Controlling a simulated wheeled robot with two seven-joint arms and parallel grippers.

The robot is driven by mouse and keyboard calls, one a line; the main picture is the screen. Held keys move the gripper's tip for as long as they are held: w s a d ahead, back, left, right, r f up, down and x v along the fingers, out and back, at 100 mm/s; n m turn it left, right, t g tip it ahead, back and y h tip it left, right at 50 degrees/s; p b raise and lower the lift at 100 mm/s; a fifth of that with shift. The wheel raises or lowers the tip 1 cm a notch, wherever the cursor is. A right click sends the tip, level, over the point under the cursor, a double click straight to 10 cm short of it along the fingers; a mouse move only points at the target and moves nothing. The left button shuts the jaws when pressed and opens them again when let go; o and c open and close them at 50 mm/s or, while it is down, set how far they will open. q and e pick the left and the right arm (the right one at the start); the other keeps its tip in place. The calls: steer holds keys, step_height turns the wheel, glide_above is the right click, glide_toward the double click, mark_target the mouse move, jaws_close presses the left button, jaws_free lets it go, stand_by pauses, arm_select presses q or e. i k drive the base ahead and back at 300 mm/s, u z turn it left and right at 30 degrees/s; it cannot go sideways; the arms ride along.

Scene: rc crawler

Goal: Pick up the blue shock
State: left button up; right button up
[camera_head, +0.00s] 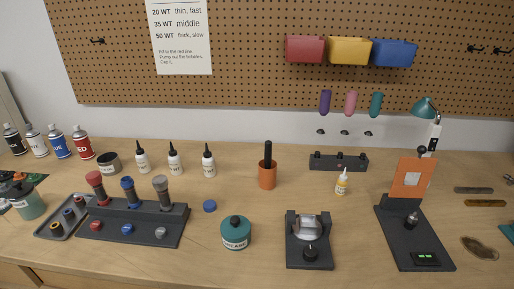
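The blue shock (129,190) stands upright in a long black stand (165,232) at the left of the bench, in the head view. It has a blue top, and its lower end is hidden in the stand. A red-topped shock (96,184) stands to its left and a grey shock (162,190) to its right, each apart from it. A blue cap (127,229) sits on the front of the stand, between a red one and a grey one. Neither of my grippers is in view.
A grey tray (48,231) with small dark parts lies left of the stand. White bottles (175,160) stand behind it. A loose blue disc (209,206) and a teal jar (236,234) are to its right. Bare wood shows between the orange cup (267,174) and the jar.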

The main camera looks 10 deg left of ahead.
mark_target(127, 183)
steer(key=u, duration=1.25)
